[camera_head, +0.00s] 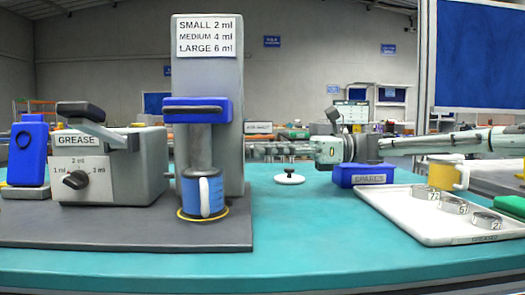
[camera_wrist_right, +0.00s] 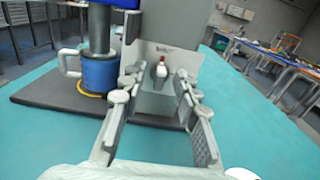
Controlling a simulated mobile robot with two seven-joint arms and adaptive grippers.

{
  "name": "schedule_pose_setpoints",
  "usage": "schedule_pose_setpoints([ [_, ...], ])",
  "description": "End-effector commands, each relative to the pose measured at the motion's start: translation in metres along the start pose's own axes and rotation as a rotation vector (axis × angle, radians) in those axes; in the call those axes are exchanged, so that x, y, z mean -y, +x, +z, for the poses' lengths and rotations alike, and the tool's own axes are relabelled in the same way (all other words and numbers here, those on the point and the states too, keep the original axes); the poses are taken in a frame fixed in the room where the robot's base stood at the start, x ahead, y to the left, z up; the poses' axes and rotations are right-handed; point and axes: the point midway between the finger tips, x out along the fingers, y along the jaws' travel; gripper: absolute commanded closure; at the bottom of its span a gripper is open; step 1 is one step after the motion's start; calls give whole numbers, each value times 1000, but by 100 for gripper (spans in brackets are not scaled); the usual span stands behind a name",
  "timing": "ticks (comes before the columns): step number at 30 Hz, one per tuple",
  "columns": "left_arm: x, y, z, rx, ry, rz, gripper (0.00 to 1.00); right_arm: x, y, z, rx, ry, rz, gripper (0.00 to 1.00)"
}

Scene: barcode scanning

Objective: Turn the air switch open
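My right gripper (camera_head: 258,150) comes in from the right and points at that side of the column. In the right wrist view my right gripper (camera_wrist_right: 160,88) is open and empty, its fingers spread on either side of the switch's line. I cannot tell how close the tips are. My left gripper is not in view.
A blue mug (camera_head: 203,192) stands under the column's blue head (camera_head: 196,110). The grease box (camera_head: 105,165) with knob and lever is at left. A blue spares box (camera_head: 362,175), a yellow mug (camera_head: 446,175) and a white tray (camera_head: 430,220) with rings stand right.

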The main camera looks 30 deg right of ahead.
Motion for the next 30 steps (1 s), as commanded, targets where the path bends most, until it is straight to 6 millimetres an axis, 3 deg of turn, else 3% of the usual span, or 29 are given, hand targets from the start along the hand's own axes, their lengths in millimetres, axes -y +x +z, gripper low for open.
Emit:
schedule_pose_setpoints([
  [11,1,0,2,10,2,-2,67,0,11,0,0,-1,-2,69],
  [19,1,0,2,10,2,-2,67,0,10,0,0,-1,-2,99],
  [26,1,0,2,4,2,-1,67,0,10,0,0,8,-2,100],
  [30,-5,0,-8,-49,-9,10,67,1,10,-1,1,42,-2,100],
])
